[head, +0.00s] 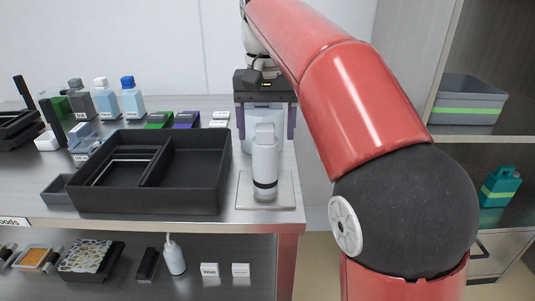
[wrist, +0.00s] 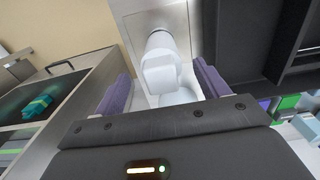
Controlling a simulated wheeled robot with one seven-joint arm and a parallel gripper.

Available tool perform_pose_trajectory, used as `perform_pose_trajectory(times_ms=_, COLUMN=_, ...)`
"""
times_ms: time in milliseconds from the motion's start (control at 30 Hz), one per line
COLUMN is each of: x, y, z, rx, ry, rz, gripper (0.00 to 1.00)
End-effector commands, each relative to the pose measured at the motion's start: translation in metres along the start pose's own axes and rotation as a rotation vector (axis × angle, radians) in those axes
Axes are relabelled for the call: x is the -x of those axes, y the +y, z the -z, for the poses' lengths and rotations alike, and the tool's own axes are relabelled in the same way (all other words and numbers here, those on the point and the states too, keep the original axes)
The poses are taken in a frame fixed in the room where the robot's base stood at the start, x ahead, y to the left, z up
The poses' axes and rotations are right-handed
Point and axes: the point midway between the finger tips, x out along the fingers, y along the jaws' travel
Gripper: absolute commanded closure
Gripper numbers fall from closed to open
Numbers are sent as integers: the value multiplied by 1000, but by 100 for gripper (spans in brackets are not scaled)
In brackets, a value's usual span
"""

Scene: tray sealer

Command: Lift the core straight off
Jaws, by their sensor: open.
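A white upright piece, which may be the core, (head: 265,160) stands on a pale metal plate (head: 286,192) near the table's front right corner. It has a narrower block-like top and a dark band near its base. My gripper (head: 266,124) is open, with purple fingers pointing down behind or around its top in the head view. A wider pale cylinder (head: 263,111) shows behind it, between the fingers. In the wrist view, the white piece (wrist: 160,75) lies between the open fingers (wrist: 164,86), with gaps on both sides. No finger clearly touches it.
A black divided tray (head: 190,203) stands just left of the plate. Bottles (head: 132,100) and small green, purple and white boxes (head: 187,119) stand behind it. A shelf unit at the right holds a grey bin (head: 468,101) and a teal container (head: 499,188).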

Motion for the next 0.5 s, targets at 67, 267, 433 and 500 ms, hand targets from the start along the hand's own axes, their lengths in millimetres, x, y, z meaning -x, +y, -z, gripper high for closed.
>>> perform_pose_trajectory(times_ms=67, x=-16, y=-2, z=-3, rx=2, ry=-3, rz=0, gripper=26)
perform_pose_trajectory(times_ms=267, x=-40, y=-2, z=-3, rx=1, ry=-1, rz=0, gripper=26)
perform_pose_trajectory(times_ms=433, x=-42, y=-2, z=-3, rx=1, ry=1, rz=0, gripper=26)
perform_pose_trajectory(times_ms=500, x=-42, y=-2, z=-3, rx=1, ry=1, rz=0, gripper=26)
